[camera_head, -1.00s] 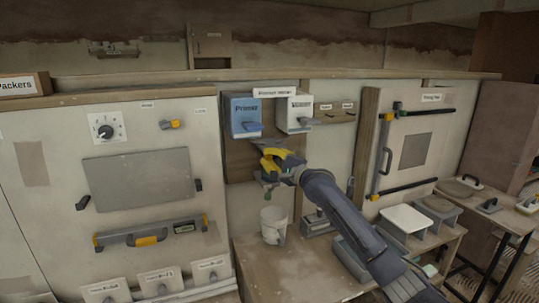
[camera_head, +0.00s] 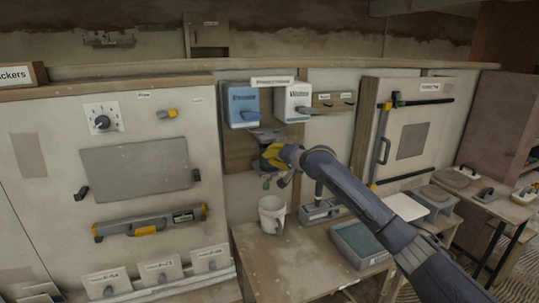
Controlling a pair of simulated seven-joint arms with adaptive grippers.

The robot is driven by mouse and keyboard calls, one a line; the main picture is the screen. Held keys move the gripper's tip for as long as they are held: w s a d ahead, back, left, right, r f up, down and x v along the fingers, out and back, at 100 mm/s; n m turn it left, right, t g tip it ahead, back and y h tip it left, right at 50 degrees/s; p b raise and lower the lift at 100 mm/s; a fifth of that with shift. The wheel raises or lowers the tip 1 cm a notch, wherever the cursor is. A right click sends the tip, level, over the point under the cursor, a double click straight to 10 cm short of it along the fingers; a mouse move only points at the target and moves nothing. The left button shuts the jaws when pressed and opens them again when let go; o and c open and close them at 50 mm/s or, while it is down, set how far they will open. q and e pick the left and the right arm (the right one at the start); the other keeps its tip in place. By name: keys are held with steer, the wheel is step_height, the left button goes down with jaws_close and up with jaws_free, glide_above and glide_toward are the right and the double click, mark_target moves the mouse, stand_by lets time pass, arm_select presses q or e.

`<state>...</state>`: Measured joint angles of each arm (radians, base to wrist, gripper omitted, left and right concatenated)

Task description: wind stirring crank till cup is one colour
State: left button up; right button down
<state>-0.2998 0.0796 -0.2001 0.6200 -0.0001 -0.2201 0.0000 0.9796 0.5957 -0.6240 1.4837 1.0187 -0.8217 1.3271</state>
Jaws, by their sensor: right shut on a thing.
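A white cup (camera_head: 271,214) with a handle stands upright on the wooden bench, below the dispenser board. Its contents are too small to tell in colour. My right gripper (camera_head: 268,161), with yellow parts, is above the cup in front of the board. It is shut on the stirring crank, which is mostly hidden by the fingers. A grey piece (camera_head: 266,134) shows just above the gripper, under the dispensers. My left gripper is not in view.
A blue dispenser (camera_head: 241,104) and a white dispenser (camera_head: 292,102) hang above the gripper. A grey metal stand (camera_head: 320,211) and an open grey bin (camera_head: 358,243) are right of the cup. The bench front (camera_head: 285,270) is clear.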

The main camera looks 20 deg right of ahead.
steer(key=d+n+h, duration=0.6)
steer(key=n+h, duration=0.2)
steer(key=n, duration=0.4)
step_height(320, 180, up, 6)
steer(key=d+n+t+h, duration=0.1)
steer(key=n+t+h, duration=0.3)
steer(key=n, duration=0.8)
steer(key=shift+w+r, duration=0.25)
stand_by(0.3)
steer(key=shift+r, duration=0.15)
stand_by(0.4)
